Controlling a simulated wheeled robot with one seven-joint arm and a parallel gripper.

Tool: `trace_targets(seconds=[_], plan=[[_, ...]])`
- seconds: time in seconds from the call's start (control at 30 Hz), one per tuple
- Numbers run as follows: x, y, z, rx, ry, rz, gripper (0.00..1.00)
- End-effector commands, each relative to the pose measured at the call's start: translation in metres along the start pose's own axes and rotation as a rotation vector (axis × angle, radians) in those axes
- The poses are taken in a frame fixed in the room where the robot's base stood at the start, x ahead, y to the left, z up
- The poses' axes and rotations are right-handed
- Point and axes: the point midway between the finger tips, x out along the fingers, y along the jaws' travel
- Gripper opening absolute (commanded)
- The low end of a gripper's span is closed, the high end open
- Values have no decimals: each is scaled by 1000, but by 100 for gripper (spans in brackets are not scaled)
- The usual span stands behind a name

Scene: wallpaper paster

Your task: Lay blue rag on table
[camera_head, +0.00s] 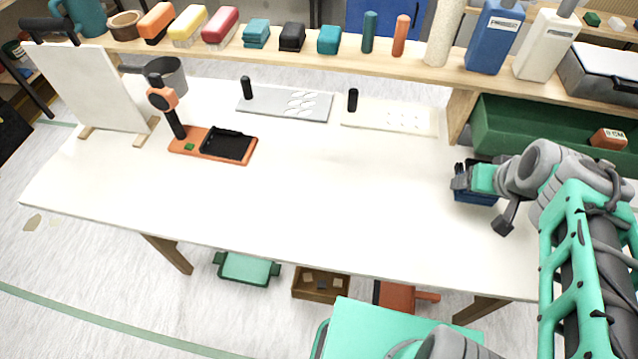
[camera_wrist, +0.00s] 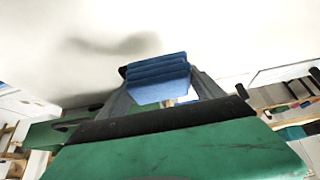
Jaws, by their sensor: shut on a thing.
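My gripper (camera_head: 468,182) is over the right end of the white table (camera_head: 330,205). It is shut on the blue rag (camera_head: 476,198), a folded dark blue block that shows just below the jaws. In the wrist view the rag (camera_wrist: 158,75) is a layered blue stack held between the fingers of my gripper (camera_wrist: 158,88), with the white tabletop (camera_wrist: 225,40) beyond it. A shadow lies on the tabletop beside it. I cannot tell whether the rag touches the table.
The middle of the table is clear. An orange stand (camera_head: 213,146) with a black tray, a white board (camera_head: 85,85) and a grey pot (camera_head: 168,76) are at the left. Two flat plates lie at the back. A green bin (camera_head: 500,125) stands behind my gripper, below a shelf of rags and bottles.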

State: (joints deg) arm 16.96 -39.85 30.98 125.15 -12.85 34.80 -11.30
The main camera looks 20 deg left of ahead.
Motion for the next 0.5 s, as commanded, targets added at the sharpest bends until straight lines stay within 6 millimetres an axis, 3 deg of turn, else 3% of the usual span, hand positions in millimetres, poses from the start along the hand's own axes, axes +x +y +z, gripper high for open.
trace_targets(seconds=[0.03, 0.17, 0.3, 0.4, 0.5], plan=[[1, 22, 7, -7, -2, -7, 35], [-5, 68, 27, -94, -1, -59, 35], [-24, 122, 59, -195, -1, -120, 35], [-42, 153, 86, -264, 0, -159, 35], [-58, 171, 108, -315, 1, -187, 35]])
